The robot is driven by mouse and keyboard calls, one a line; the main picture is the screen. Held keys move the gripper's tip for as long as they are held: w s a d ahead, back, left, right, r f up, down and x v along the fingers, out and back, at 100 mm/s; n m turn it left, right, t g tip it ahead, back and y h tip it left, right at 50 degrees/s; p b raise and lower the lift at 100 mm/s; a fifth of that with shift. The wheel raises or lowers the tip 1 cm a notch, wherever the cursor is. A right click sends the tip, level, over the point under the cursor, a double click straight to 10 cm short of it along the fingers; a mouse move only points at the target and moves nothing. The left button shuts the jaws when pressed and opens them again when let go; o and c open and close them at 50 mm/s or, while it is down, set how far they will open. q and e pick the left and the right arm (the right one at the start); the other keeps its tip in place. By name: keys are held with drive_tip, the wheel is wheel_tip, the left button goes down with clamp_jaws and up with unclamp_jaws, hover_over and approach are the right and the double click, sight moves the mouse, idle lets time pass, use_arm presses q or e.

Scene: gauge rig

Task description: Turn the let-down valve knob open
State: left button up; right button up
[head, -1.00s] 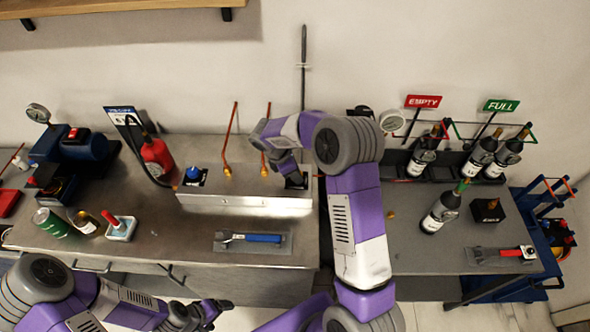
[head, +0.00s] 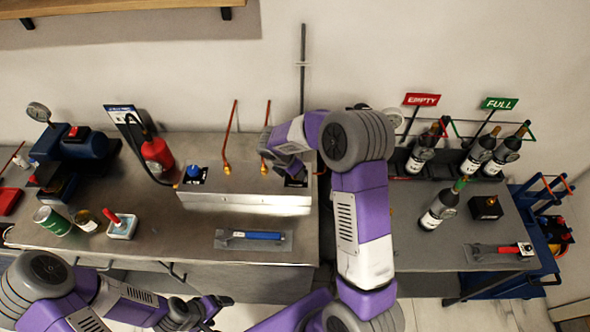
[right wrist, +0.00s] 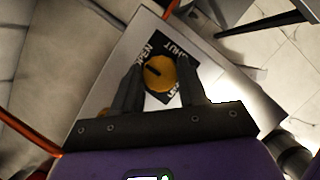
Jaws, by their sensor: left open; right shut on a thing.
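The yellow let-down valve knob (right wrist: 159,73) shows in the right wrist view on a black plate (right wrist: 160,97) lettered in white, with "SHUT" readable. A dark pointer mark lies across the knob. My right gripper (right wrist: 161,84) is shut on the knob, one finger on each side. In the head view my right gripper (head: 294,172) reaches down to the right end of the metal panel box (head: 245,202), and the knob is hidden there. My left gripper (head: 214,304) is open and empty, low in front of the bench.
A blue knob (head: 194,171) sits at the panel's left end, with copper pipes (head: 229,133) behind. A blue-handled tool (head: 256,236) lies in front. A red bottle (head: 157,154) stands left. Bottles (head: 440,207) stand on the right bench. My right arm hides the gap between benches.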

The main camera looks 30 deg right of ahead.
drive_tip(key=o, duration=1.1)
drive_tip(key=shift+c, duration=0.2)
drive_tip(key=v, duration=0.7)
drive_tip(key=shift+a+r+p, duration=0.2)
drive_tip(key=shift+p, duration=0.15)
